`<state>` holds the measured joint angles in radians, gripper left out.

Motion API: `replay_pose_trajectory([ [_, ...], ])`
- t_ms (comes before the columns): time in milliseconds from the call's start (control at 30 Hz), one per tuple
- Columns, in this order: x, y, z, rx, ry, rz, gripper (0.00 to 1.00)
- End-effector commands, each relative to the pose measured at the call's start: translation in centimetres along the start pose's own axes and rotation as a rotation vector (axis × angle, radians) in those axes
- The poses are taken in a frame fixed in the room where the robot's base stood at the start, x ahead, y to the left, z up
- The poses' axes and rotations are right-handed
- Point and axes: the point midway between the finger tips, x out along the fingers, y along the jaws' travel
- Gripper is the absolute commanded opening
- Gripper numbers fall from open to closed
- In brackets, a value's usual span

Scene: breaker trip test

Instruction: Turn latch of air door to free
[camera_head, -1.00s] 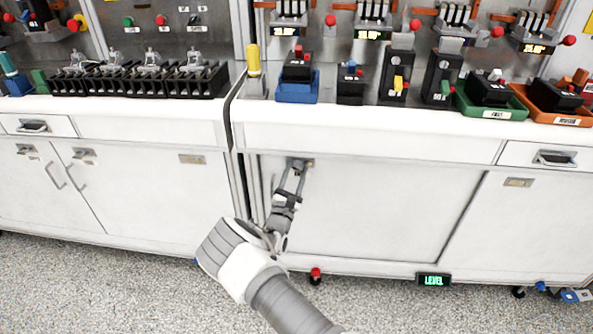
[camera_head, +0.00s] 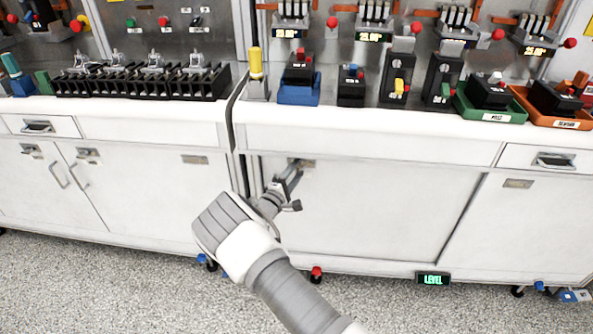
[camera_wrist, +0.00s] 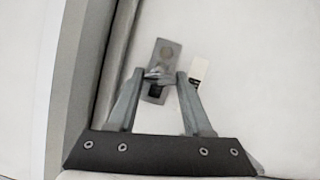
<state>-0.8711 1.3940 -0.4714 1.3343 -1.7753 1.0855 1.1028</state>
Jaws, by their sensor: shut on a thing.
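The air door (camera_head: 385,215) is the wide white panel under the right-hand bench. Its latch (camera_head: 305,163) is a small grey fitting at the door's upper left corner. In the wrist view my gripper (camera_wrist: 161,77) has both fingertips closed on the latch's small handle, across the plate's middle. The fingertips partly hide the handle, so its exact angle is unclear.
A pale label (camera_wrist: 199,70) sits right of the latch. The cabinet's upright frame edge (camera_wrist: 110,70) runs close on the left. Above is the white bench top (camera_head: 370,130) with breakers on it. A LEVEL display (camera_head: 433,279) stands low at the door's bottom edge.

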Motion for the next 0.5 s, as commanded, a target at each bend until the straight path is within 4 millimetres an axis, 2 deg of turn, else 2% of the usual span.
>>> replay_pose_trajectory([
  [200, -0.09, 0.08, -0.07, 0.116, 0.002, -0.05, 0.0],
  [500, -0.12, 0.05, -0.1, 0.191, 0.003, -0.081, 0.0],
])
